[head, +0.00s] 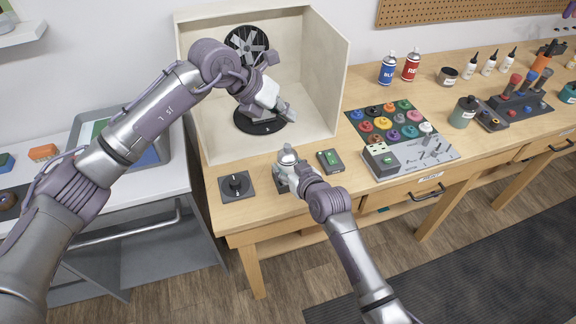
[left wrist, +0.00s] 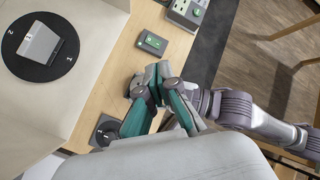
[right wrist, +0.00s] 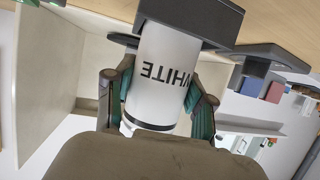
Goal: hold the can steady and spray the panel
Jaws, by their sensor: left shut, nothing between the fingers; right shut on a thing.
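The white can (right wrist: 165,75), lettered WHITE, is upright in my right gripper (right wrist: 158,100), whose fingers close on its sides. In the head view my right gripper (head: 290,178) is at the front of the bench, with the can's top (head: 287,156) showing above it. The can's lower end meets a dark square holder (right wrist: 190,18). A grey panel (left wrist: 40,43) sits on a black turntable (left wrist: 68,62) marked 1 and 2, inside the booth; my left arm mostly hides it in the head view. My left gripper (head: 287,112) is shut and empty above the booth's front edge.
The cream booth (head: 322,85) has a fan (head: 247,42) at its back. A dark knob box (head: 237,186) is left of the can, a small green-button box (head: 330,161) right of it.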

